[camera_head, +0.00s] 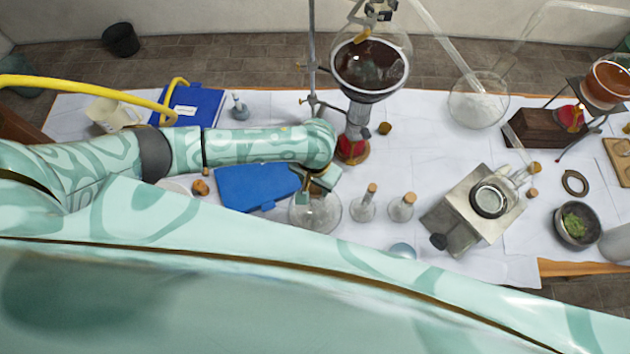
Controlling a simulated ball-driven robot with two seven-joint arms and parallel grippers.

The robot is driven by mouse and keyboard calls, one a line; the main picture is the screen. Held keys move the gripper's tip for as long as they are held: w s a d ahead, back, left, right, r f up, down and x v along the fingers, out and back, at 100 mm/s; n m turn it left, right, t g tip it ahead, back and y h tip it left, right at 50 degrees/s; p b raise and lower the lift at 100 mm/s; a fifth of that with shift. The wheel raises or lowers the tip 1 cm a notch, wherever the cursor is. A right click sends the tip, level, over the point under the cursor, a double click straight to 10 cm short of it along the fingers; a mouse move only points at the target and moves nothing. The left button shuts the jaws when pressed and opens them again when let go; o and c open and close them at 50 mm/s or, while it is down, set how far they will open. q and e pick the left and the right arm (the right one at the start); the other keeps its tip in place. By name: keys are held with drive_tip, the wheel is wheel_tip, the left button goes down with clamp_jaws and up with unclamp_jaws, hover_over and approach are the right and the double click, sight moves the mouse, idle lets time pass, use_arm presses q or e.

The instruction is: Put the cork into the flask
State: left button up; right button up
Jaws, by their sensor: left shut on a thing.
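A clear round glass flask (315,215) stands on the white-covered table, in front of the blue book. My left gripper (317,180) is directly above it and hides its neck and mouth. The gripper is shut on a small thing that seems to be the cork. The fingers hide nearly all of it, and I cannot tell whether it touches the flask. My right gripper is not in view.
Two small corked flasks (363,207) (402,207) stand close to the right. A metal stand (313,60) and a large flask of dark liquid (370,68) rise behind. A metal burner box (462,215) stands farther right.

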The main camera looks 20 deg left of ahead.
use_arm(q)
drive_tip(key=shift+f, duration=0.1)
idle(0.3)
drive_tip(key=o, duration=1.4)
drive_tip(key=shift+c, duration=0.2)
wheel_tip(320, 180, up, 5)
drive_tip(key=p, duration=0.6)
drive_tip(key=shift+p, duration=0.3)
drive_tip(key=shift+r+p, duration=0.95)
drive_tip(key=shift+r, duration=0.1)
